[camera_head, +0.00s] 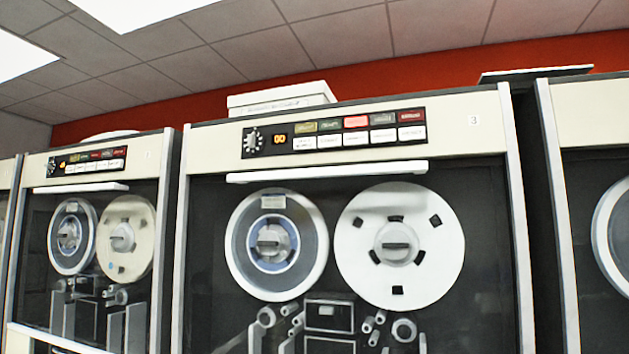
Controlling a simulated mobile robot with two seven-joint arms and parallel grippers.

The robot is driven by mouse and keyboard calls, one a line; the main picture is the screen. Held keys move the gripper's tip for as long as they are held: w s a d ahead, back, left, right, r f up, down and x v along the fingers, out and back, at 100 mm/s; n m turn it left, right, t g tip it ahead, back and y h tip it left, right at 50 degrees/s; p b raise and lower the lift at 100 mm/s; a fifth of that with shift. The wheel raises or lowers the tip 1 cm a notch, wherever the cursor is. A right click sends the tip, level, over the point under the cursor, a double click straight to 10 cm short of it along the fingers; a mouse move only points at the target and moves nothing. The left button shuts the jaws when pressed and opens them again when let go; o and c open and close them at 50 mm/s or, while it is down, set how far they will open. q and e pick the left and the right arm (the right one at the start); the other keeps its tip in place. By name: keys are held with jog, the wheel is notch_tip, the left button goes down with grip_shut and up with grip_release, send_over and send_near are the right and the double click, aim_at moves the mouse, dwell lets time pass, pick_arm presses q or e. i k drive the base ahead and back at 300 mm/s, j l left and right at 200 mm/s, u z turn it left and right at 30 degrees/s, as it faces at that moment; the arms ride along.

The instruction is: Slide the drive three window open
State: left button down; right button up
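Drive three (472,121) is the large tape drive in the middle of the head view, with a small "3" on its cream top panel. Its window (490,240) covers a dark bay with two tape reels. A white horizontal bar (327,172) runs along the window's top, just under the control panel, and the window looks shut. The left reel (240,240) has a blue-grey hub ring. The right reel (440,240) is white with dark slots. The window's lower edge is out of frame. Neither of my grippers is in view.
A similar drive (140,170) stands to the left, with a white bar (80,188) at its window top. A pale bar (55,340) crosses the lower left. Another drive (600,120) stands at the right. A white box (282,97) lies on top of drive three.

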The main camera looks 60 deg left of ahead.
aim_at(415, 166)
jog(key=i+u, duration=0.45)
jog(key=i+l+u, duration=0.2)
jog(key=i+u, duration=0.2)
jog(key=i, duration=0.15)
jog(key=u, duration=1.45)
